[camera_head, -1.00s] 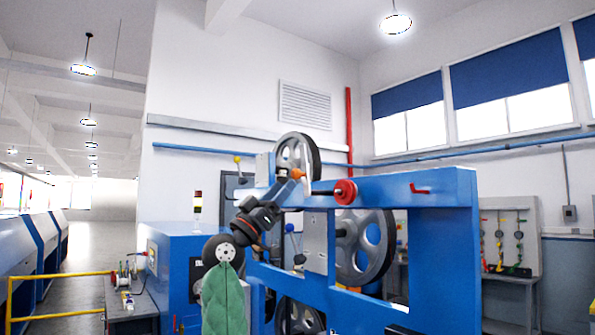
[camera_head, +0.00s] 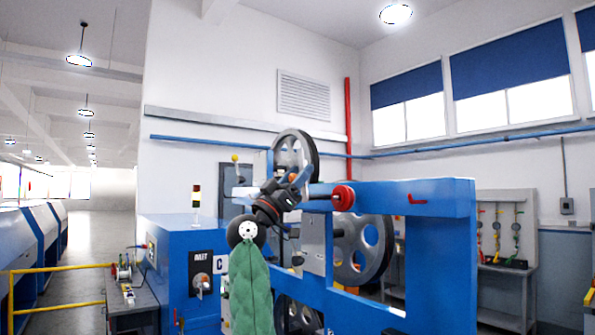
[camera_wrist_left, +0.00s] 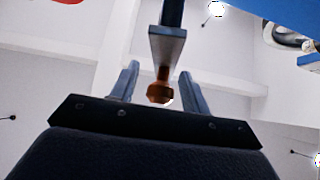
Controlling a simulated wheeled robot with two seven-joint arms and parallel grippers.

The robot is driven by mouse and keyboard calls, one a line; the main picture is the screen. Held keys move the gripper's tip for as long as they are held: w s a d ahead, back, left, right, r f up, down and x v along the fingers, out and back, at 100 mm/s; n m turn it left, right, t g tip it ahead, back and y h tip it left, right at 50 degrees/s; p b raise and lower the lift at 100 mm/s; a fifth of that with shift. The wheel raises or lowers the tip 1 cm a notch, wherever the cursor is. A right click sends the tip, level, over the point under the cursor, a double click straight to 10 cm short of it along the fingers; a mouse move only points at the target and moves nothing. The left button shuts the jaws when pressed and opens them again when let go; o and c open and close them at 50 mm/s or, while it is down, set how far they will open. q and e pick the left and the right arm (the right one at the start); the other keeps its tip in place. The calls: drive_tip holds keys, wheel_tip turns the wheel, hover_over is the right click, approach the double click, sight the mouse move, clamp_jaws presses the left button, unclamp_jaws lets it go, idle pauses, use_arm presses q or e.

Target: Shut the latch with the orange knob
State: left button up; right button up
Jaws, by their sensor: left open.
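The orange knob (camera_wrist_left: 160,91) shows in the left wrist view at the end of a short stem below a grey-and-blue bar (camera_wrist_left: 168,40), apparently part of the latch. My left gripper (camera_wrist_left: 158,76) is open, with one finger on each side of the knob and visible gaps between. My right gripper is not in view.
A red round knob (camera_head: 343,197) on a rod sits just right of my gripper. A grey pulley wheel (camera_head: 297,152) stands behind it, and a larger pulley (camera_head: 362,248) is lower right. A blue cabinet (camera_head: 180,255) is at the left.

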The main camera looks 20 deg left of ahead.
use_arm(q)
drive_tip(key=shift+w, duration=0.1)
drive_tip(key=shift+c, duration=0.5)
drive_tip(key=c, duration=0.7)
clamp_jaws()
drive_tip(key=shift+d+r, duration=0.15)
